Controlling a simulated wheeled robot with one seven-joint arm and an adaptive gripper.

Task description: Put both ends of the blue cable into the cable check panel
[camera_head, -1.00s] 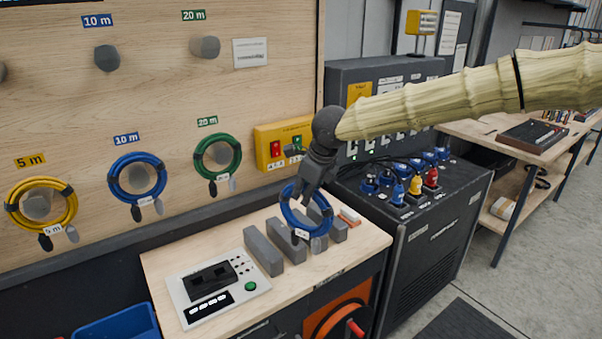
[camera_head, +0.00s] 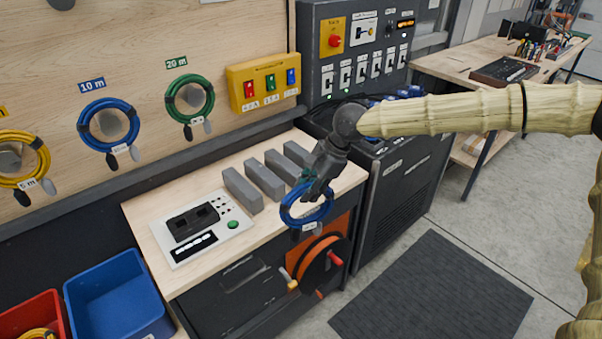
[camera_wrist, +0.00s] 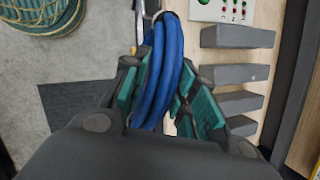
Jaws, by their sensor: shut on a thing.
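My gripper (camera_head: 312,190) is shut on a coiled blue cable (camera_head: 293,218) and holds it in the air at the bench's front right edge. The coil hangs down with a white tag and a dark end low on it. In the wrist view the blue coil (camera_wrist: 160,80) runs between the green-lined fingers (camera_wrist: 160,100). The cable check panel (camera_head: 201,227) is a pale plate with a black socket block, several small lights and a green button. It lies flat on the bench, left of my gripper. A corner of it shows in the wrist view (camera_wrist: 222,12).
Another blue coil (camera_head: 82,125), a green coil (camera_head: 170,100) and a yellow coil (camera_head: 42,160) hang on the board. A blue bin (camera_head: 118,300) and red bin (camera_head: 30,312) stand lower left. An orange reel (camera_head: 318,262) is below.

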